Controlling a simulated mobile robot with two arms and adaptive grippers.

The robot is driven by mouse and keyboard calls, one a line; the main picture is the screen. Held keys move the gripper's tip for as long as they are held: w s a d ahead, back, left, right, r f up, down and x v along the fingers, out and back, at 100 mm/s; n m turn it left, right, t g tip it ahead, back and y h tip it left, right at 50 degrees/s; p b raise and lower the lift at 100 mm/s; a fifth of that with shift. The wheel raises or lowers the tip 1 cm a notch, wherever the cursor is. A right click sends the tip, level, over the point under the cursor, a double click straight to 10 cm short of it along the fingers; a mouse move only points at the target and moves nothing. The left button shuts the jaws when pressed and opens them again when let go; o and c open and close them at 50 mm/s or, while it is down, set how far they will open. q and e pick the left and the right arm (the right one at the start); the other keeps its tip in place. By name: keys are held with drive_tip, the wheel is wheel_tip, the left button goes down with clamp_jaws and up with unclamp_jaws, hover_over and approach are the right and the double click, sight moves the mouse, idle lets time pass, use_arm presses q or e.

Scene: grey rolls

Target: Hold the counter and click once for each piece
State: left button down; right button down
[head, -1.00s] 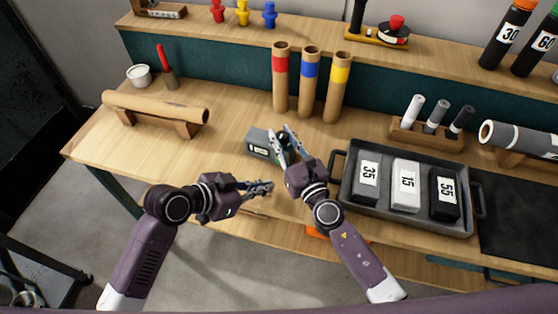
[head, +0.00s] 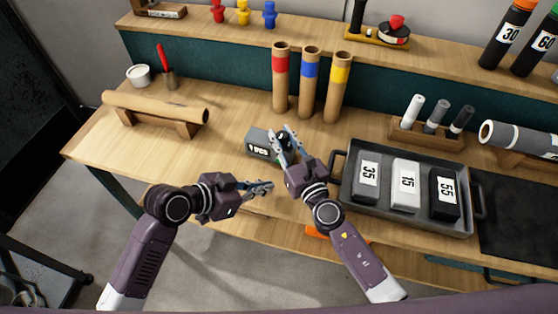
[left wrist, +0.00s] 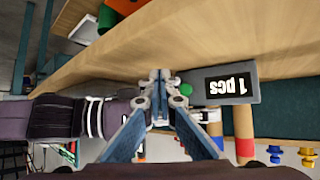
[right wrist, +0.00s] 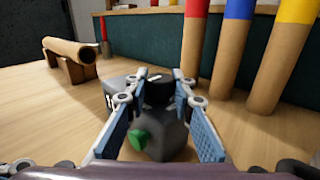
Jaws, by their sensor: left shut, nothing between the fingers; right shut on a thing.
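A green button (left wrist: 186,89) shows on the counter in the left wrist view. My left gripper (head: 271,187) is shut and empty, in front of the counter at the table edge. In the left wrist view its fingertips (left wrist: 160,82) appear close to the green button; I cannot tell whether they touch.
A grey tray (head: 408,222) on the right holds pieces marked 35, 15 and 55. Three cardboard tubes (head: 310,90) with red, blue and yellow bands stand behind the counter. A brown roll (head: 155,107) lies on a wooden stand at left. The table between is clear.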

use_arm(q)
drive_tip(key=s, duration=0.1)
drive_tip(key=s+a, duration=0.1)
drive_tip(key=s, duration=0.1)
drive_tip(key=shift+s+a, duration=0.35)
drive_tip(key=shift+w+d, duration=0.1)
drive_tip(key=shift+w, duration=0.1)
drive_tip(key=shift+w+d, duration=0.6)
drive_tip(key=shift+w, duration=0.7)
drive_tip(key=shift+w+d, duration=0.55)
drive_tip(key=shift+w, duration=0.75)
drive_tip(key=shift+w+d, duration=0.6)
drive_tip(key=shift+w, duration=0.7)
drive_tip(key=shift+w, duration=0.1)
drive_tip(key=shift+w+d, duration=0.2)
drive_tip(key=shift+w, duration=0.1)
